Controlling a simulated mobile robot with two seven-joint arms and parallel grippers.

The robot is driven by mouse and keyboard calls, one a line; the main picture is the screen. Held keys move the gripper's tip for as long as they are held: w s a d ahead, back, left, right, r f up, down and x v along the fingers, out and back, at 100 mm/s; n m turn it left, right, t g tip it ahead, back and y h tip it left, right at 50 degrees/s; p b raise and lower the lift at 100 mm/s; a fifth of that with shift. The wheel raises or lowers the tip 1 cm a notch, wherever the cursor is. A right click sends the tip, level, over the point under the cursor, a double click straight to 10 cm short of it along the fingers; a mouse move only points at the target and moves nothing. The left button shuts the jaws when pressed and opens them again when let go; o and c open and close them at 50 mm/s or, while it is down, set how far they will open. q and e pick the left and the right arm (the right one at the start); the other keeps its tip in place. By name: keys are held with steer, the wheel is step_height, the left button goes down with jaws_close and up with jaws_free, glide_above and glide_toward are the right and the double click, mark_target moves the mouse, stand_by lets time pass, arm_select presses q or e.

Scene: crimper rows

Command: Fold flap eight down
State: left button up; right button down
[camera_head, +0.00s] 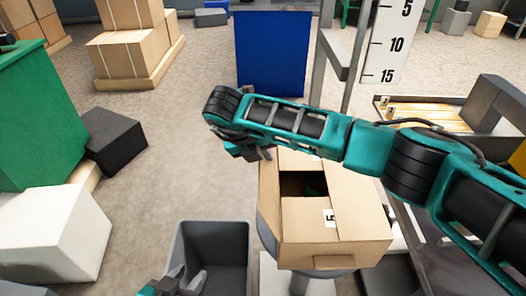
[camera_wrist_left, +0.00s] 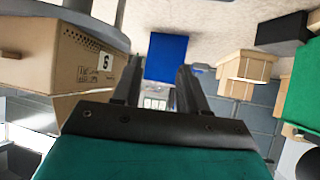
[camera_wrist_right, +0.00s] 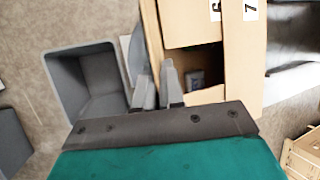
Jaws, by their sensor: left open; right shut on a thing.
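An open cardboard box (camera_head: 335,248) stands on a round grey stand, with a dark opening in its top. In the right wrist view, a flap labelled 6 (camera_wrist_right: 190,25) and a flap labelled 7 (camera_wrist_right: 243,65) border the opening. My right gripper (camera_head: 245,150) reaches across above the box to its far left side. Its fingers (camera_wrist_right: 163,80) are shut on a thin cardboard flap (camera_wrist_right: 151,35), seen nearly edge-on; no number shows on it. My left gripper (camera_head: 187,283) is open and empty, low in front. The box (camera_wrist_left: 70,62) shows left of it in the left wrist view.
A grey open bin (camera_head: 213,250) stands left of the box. A blue panel (camera_head: 272,55) stands behind. Stacked cartons (camera_head: 130,50), a green block (camera_head: 35,115) and a white box (camera_head: 50,235) are at the left. The floor between is clear.

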steer(key=shift+d+r, duration=0.1)
steer(key=shift+d+r+y, duration=0.1)
steer(key=shift+d+y, duration=0.25)
steer(key=shift+y, duration=0.05)
steer(key=shift+d+m+y, duration=0.3)
steer(key=shift+d+y, duration=0.3)
steer(key=shift+d+y+b, duration=0.85)
steer(key=shift+y+b, duration=0.2)
steer(key=shift+y, duration=0.05)
arm_select(q)
steer(key=shift+w+d+f+b, duration=0.15)
steer(key=shift+d+f+b, duration=0.05)
steer(key=shift+f+b, duration=0.25)
steer(key=shift+w+d+f+b, duration=0.2)
steer(key=shift+f+b, duration=0.1)
steer(key=shift+f, duration=0.25)
arm_select(e)
steer(key=shift+d+m+y, duration=0.3)
steer(key=shift+d+y, duration=0.2)
steer(key=shift+d, duration=0.5)
arm_select(q)
steer(key=shift+s+f, duration=0.2)
arm_select(e)
steer(key=shift+d, duration=0.15)
